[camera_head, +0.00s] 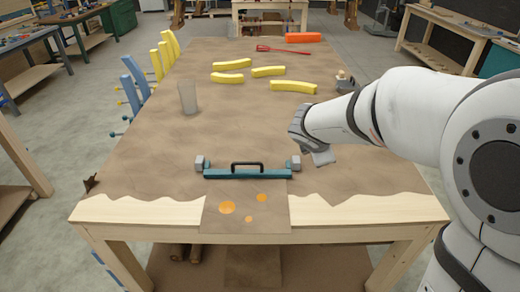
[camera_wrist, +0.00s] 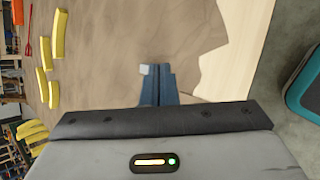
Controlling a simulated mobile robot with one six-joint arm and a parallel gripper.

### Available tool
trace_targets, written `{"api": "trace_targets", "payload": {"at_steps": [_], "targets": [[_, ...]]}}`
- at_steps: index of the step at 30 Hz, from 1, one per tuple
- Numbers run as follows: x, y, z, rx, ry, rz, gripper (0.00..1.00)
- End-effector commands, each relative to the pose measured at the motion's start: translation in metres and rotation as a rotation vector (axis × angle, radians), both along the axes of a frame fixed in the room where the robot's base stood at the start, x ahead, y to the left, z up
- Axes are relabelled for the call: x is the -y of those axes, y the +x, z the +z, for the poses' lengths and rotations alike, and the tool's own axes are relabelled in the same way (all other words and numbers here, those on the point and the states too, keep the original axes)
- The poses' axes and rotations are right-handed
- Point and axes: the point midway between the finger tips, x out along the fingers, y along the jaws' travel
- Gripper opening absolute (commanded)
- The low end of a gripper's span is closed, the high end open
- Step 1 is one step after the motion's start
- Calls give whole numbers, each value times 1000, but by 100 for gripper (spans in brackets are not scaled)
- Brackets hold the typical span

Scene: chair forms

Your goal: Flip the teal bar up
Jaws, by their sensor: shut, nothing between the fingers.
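The teal bar (camera_head: 248,174) lies flat near the front edge of the table, with a black loop handle (camera_head: 247,164) standing on it. Grey blocks stand at its left end (camera_head: 200,162) and right end (camera_head: 294,162). The handle is not visible in the wrist view.
A brown panel (camera_head: 240,220) with orange spots lies in front of the bar. A grey cup (camera_head: 188,97) stands back left. Yellow curved pieces (camera_head: 293,87), a red tool (camera_head: 283,50) and an orange block (camera_head: 303,37) lie farther back. The table around the bar is mostly clear.

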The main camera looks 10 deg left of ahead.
Motion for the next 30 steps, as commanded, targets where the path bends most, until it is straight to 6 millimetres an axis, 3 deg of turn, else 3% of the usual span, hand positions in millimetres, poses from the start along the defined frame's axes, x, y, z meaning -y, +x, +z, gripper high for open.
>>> {"api": "trace_targets", "payload": {"at_steps": [1, 3, 6, 10, 15, 21, 30], "targets": [[33, -21, 10, 3, 100, -171, 0], [69, -53, 17, -3, 247, -418, 0], [107, -105, 20, -9, 456, -760, 0], [131, -169, 19, -21, 708, -1157, 0], [133, -224, 13, -49, 944, -1516, 0], [128, -248, 10, -73, 1059, -1684, 0], [127, -249, 10, -76, 1065, -1694, 0]]}}
